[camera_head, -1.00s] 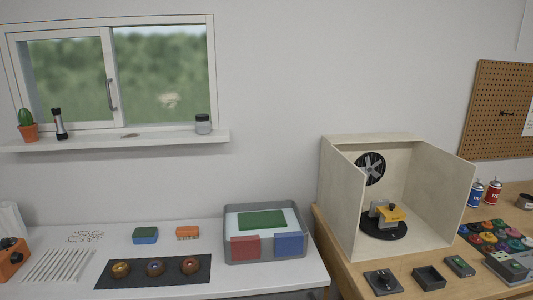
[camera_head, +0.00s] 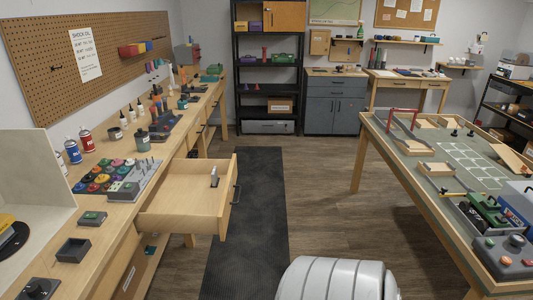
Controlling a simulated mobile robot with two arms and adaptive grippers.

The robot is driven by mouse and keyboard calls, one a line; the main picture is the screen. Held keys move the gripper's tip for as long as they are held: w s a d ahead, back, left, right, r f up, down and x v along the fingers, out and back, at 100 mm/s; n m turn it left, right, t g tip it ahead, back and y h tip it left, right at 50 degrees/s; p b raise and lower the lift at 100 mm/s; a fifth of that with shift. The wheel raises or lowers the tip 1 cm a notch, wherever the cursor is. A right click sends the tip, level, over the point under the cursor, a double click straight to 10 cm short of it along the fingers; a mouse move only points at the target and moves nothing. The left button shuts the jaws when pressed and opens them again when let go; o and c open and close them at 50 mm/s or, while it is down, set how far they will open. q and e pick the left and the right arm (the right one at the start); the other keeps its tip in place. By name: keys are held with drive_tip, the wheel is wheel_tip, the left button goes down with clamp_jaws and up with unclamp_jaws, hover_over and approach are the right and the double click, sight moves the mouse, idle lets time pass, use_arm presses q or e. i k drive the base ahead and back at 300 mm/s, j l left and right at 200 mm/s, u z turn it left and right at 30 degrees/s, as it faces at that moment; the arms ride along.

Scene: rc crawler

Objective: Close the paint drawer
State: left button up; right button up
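The paint drawer (camera_head: 187,201) is pulled out from the long wooden workbench at the left and hangs open over the dark floor mat. Its front panel (camera_head: 228,202) faces right, with a dark handle (camera_head: 236,193) on it. One small upright item (camera_head: 214,177), dark and pale, stands inside near the front; the rest of the visible drawer floor is bare. Neither of my grippers shows in the view.
The workbench top (camera_head: 113,212) holds paint pots (camera_head: 100,177), spray cans (camera_head: 73,150) and small boxes. A black mat (camera_head: 262,200) runs along the clear aisle. A second table (camera_head: 450,215) with models stands at the right. A black shelf (camera_head: 268,75) stands at the back.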

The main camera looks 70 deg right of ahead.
sight(182, 200)
drive_tip(key=z, duration=1.8)
drive_tip(key=i+z, duration=0.1)
